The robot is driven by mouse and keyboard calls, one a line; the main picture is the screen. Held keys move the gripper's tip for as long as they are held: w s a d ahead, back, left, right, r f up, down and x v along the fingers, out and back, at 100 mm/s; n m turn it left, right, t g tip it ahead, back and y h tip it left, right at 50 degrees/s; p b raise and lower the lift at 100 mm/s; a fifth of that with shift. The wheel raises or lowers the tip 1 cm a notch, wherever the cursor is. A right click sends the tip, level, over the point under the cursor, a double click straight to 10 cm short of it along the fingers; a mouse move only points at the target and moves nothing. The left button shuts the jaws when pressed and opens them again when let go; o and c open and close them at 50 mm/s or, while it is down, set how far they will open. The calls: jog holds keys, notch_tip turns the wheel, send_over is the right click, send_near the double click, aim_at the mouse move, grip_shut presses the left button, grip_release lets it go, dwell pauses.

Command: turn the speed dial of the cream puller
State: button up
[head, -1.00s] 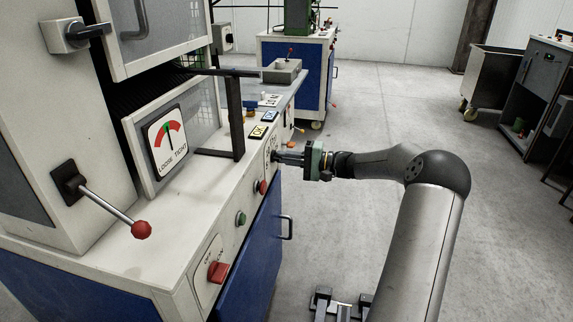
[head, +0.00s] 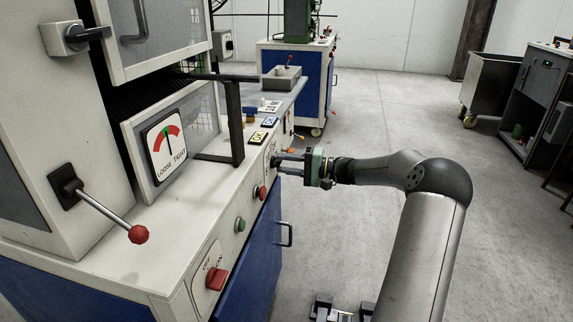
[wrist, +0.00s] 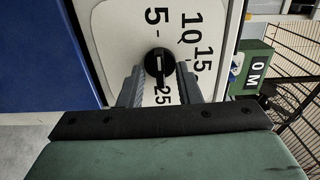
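The speed dial is a round black knob (wrist: 159,62) with a pale mark, on a white plate (wrist: 115,30) printed 5, 10, 15 and 25. In the wrist view, my gripper (wrist: 159,70) has one finger on each side of the knob. The fingers are apart, with a small gap showing beside the knob, and I cannot tell whether either one touches it. In the head view, my gripper (head: 279,164) points left at the front panel of the cream machine (head: 225,215). The knob there is small and mostly hidden by the fingertips.
A red knob (head: 261,193), a green button (head: 240,225) and a red switch (head: 215,279) sit nearer on the same panel. A door handle (head: 287,234) sticks out below. A lever with a red ball (head: 138,234) stands at left.

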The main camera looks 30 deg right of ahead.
jog(key=p+v, duration=0.3)
jog(key=v, duration=1.4)
jog(key=shift+d, duration=0.2)
jog(key=shift+s, duration=0.1)
